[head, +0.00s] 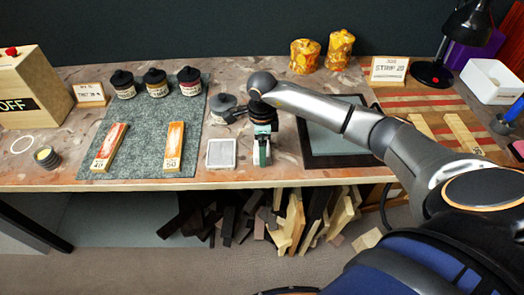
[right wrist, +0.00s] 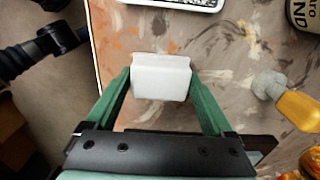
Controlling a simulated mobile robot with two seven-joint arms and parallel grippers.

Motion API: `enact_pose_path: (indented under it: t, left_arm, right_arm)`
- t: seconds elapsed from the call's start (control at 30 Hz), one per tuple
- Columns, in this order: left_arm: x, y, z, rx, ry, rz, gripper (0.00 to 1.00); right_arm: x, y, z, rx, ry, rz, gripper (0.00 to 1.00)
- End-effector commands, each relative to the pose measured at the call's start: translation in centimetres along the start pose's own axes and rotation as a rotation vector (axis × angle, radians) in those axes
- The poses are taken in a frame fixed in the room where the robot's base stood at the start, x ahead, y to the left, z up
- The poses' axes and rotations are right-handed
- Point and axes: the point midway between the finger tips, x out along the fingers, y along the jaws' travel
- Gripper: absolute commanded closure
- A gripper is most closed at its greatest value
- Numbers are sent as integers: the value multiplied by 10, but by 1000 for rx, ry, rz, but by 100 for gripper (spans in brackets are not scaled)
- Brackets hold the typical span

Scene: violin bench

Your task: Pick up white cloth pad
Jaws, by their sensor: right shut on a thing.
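The white cloth pad (right wrist: 160,82) is a small white block between the green fingers of my right gripper in the right wrist view. My right gripper (right wrist: 160,76) is shut on it, one finger at each side. In the head view my right gripper (head: 262,160) points down near the bench's front edge, just right of the white-rimmed tray. The pad is mostly hidden by the fingers there. I cannot tell whether the pad touches the bench. My left gripper does not show.
The white-rimmed tray (head: 221,154) stands close to the left of my right gripper. A grey mat (head: 141,140) carries two labelled blocks and several dark jars. A dark-framed panel (head: 322,155) lies to the right. Wood offcuts (head: 290,220) stand below the bench's front edge.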

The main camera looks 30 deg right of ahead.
Motion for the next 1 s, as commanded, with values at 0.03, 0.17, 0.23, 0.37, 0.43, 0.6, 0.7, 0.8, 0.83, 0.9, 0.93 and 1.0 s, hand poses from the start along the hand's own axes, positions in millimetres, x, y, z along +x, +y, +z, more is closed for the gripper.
enact_pose_path:
  t: [0.03,0.17,0.23,0.37,0.43,0.6,0.7,0.8,0.83,0.9,0.93,1.0]
  left_arm:
    - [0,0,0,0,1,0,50]
    - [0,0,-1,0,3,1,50]
    - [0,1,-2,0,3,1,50]
    - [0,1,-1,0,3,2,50]
    - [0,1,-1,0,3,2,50]
    - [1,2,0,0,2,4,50]
    - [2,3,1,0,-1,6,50]
    - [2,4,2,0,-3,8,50]
    - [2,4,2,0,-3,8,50]
    - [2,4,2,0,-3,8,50]
    - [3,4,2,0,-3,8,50]
    - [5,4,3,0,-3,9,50]
  right_arm:
    - [0,0,0,0,0,-1,62]
    - [0,0,0,0,0,-1,67]
    - [0,0,0,0,0,-1,67]
    - [-2,0,0,0,-1,-1,67]
    - [-5,-1,0,0,-1,-2,67]
    - [-24,-1,0,-1,-2,-5,67]
    - [-42,2,9,-4,-5,-5,67]
    - [-64,10,26,-6,-6,-5,67]
    - [-71,12,32,-6,-7,-6,67]
    - [-88,18,45,-6,-7,-5,67]
    - [-95,20,50,-5,-6,-6,67]
    - [-101,29,68,-7,-4,-3,67]
